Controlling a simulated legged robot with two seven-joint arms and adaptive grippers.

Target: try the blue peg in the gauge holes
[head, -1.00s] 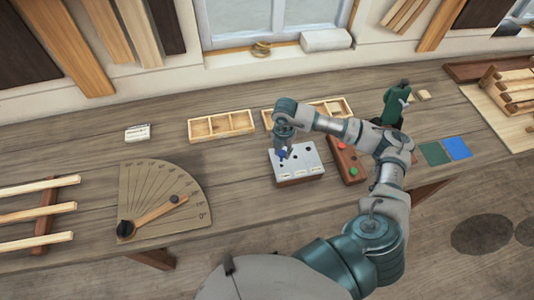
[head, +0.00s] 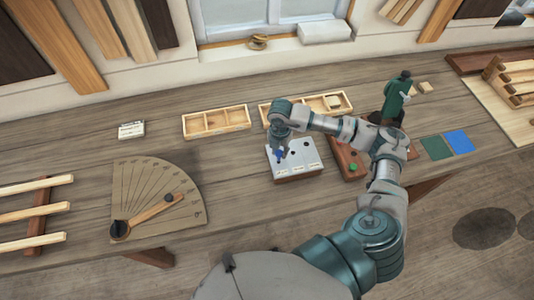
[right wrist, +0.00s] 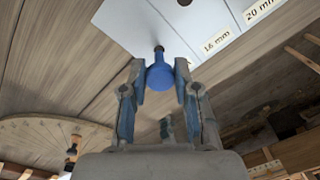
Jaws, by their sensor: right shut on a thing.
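My right gripper (head: 279,153) is shut on the blue peg (right wrist: 160,76), over the left part of the gauge block. The block has a pale top plate (head: 305,165) with dark holes and small labels along its front edge. In the right wrist view the peg sits between both fingertips, its narrow dark end pointing at the plate (right wrist: 137,22). Labels reading 16 mm and 20 mm show there, to the right of the peg. I cannot tell whether the peg's end is in a hole or just above one. My left gripper is not in view.
A reddish-brown rack (head: 341,160) with a green peg (head: 353,168) stands right of the block, partly behind my arm. Wooden trays (head: 216,122) lie behind. A protractor board (head: 150,190) lies left, with bare bench between.

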